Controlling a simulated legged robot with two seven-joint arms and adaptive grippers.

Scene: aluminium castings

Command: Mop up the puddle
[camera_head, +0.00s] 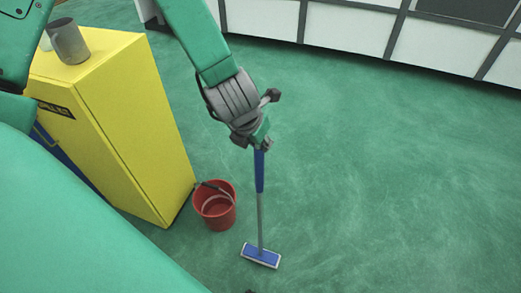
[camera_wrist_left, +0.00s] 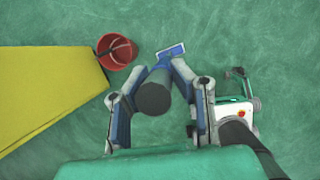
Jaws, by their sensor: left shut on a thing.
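My left gripper (camera_head: 258,138) is shut on the upper end of the mop's blue handle (camera_head: 259,172). The mop stands nearly upright, and its flat blue and white head (camera_head: 261,255) is at the floor; whether it presses on it I cannot tell. In the left wrist view, the fingers of my left gripper (camera_wrist_left: 160,82) flank the dark handle end (camera_wrist_left: 153,97), with the mop head (camera_wrist_left: 172,50) beyond. I cannot make out a clear puddle on the streaky green floor. My right gripper is not in view.
A red bucket (camera_head: 214,207) stands on the floor left of the mop, beside a yellow spill-kit cabinet (camera_head: 120,110). A grey jug (camera_head: 70,42) sits on the cabinet. White panels (camera_head: 345,32) line the back. The floor (camera_head: 400,170) to the right is clear.

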